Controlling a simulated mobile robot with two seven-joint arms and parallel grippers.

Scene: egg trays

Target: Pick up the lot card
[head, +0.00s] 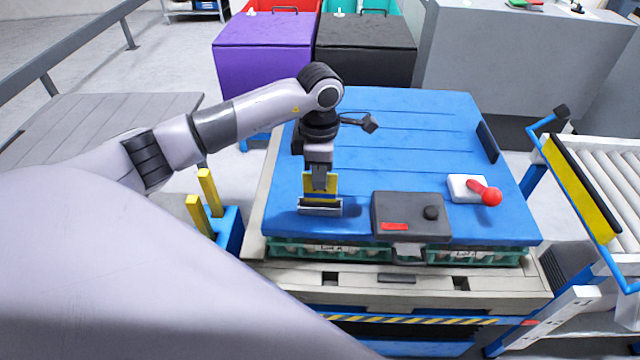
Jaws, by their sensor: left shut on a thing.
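My left gripper (320,184) points down over the front left part of the blue lid and is shut on a small upright card, which I take to be the lot card (320,209). The card shows yellow around the fingers and has a pale and dark band along its lower edge. The fingers cover its middle. Its lower edge is at or just above the lid; I cannot tell if they touch. My right gripper is not in view.
The blue lid (400,130) covers green egg trays (290,250). A dark box (411,214) and a white block with a red-knobbed lever (468,189) sit on it, right of the card. Yellow posts (208,190) stand left; a roller conveyor (600,180) stands right.

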